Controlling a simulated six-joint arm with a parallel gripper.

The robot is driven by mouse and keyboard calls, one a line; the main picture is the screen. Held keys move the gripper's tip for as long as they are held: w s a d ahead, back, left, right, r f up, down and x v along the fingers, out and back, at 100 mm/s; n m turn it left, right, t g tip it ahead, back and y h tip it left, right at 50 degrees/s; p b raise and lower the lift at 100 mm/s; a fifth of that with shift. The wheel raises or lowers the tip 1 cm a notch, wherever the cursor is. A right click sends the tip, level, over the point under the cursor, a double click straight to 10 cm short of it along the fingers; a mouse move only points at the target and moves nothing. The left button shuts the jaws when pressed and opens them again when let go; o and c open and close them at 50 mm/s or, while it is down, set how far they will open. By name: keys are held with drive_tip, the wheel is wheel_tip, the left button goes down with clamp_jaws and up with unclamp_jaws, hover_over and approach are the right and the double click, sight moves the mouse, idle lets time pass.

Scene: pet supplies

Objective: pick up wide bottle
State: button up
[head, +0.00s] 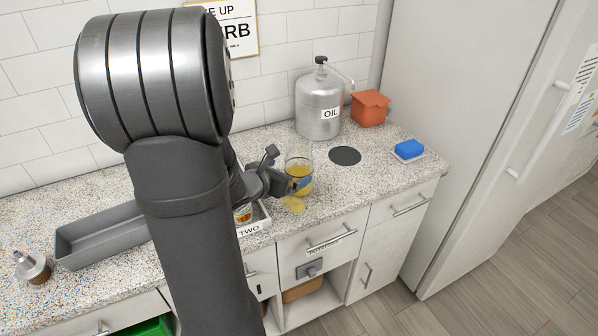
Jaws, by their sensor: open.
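A clear, wide glass bottle (304,162) with yellow contents stands upright on the speckled counter, right of centre in the head view. It looks like the wide bottle, though no label names it. My gripper (285,169) is open at the left side of the bottle. One finger shows left of the glass, and the other overlaps its front in the picture. I cannot tell whether either finger touches it. My forearm and wrist hide part of the counter to the left.
A metal oil canister (319,105) and an orange container (369,108) stand behind. A dark disc (345,156) and a blue sponge (408,148) lie right. A tray marked TWO (251,231) sits close below my gripper; a grey trough (100,236) is left.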

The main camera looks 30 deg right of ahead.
drive_tip(key=shift+s+x, duration=0.2)
drive_tip(key=shift+x, duration=2.85)
drive_tip(key=shift+d+r, duration=0.15)
drive_tip(key=c, duration=1.2)
drive_tip(key=shift+o, duration=0.2)
drive_tip(key=shift+r, duration=0.1)
